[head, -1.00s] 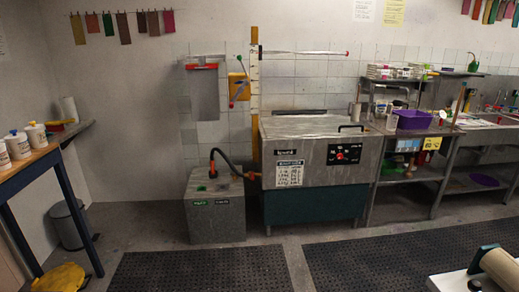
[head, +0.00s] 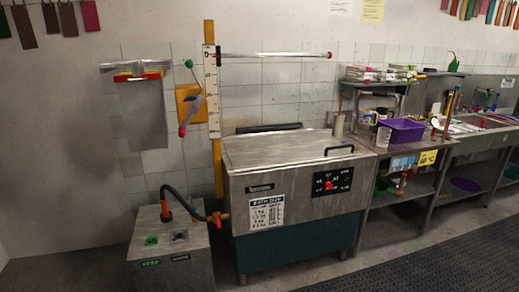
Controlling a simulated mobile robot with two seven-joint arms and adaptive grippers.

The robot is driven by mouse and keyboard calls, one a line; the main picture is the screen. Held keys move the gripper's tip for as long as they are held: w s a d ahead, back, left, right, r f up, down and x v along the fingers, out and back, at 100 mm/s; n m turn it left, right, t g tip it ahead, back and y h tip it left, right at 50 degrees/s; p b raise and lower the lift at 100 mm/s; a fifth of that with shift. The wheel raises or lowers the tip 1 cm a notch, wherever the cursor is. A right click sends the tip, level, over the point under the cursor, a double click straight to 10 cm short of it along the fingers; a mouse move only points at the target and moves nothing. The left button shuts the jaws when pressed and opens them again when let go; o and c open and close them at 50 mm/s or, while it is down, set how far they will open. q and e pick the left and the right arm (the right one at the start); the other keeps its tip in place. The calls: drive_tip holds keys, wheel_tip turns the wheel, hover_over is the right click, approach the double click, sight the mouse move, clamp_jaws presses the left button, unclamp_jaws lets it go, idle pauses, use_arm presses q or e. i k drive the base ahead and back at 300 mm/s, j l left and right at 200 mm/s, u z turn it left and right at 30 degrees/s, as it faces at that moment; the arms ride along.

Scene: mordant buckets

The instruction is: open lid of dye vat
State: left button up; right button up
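The dye vat (head: 295,198) is a grey metal box with a teal lower part, standing against the tiled wall in the middle of the head view. Its flat grey lid (head: 285,148) lies shut on top. A black handle (head: 339,150) sits at the lid's front right edge. A dark bar (head: 268,128) runs behind the lid's back edge. The front has a black control panel with a red knob (head: 329,185) and a white label. Neither of my grippers is in view.
A smaller grey box (head: 171,245) with a hose stands left of the vat. A yellow post (head: 209,60) with a horizontal bar rises behind. A steel shelf bench (head: 400,160) with a purple tub (head: 401,130) adjoins on the right. Floor in front is open, with a black mat (head: 430,265).

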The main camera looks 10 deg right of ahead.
sight(252, 148)
drive_tip(key=i+l+z, duration=0.1)
drive_tip(key=i+z, duration=0.6)
drive_tip(key=i, duration=0.15)
drive_tip(key=i+j+z, duration=0.1)
drive_tip(key=i+z, duration=0.3)
drive_tip(key=i+l+u, duration=0.1)
drive_tip(key=i+l, duration=0.25)
drive_tip(key=i, duration=0.25)
drive_tip(key=i+l+u, duration=0.1)
drive_tip(key=i+l, duration=0.3)
drive_tip(key=i, duration=0.2)
drive_tip(key=i+l+u, duration=0.35)
drive_tip(key=l+u, duration=0.2)
drive_tip(key=i+l+u, duration=0.1)
drive_tip(key=l+u, duration=0.15)
drive_tip(key=l, duration=0.1)
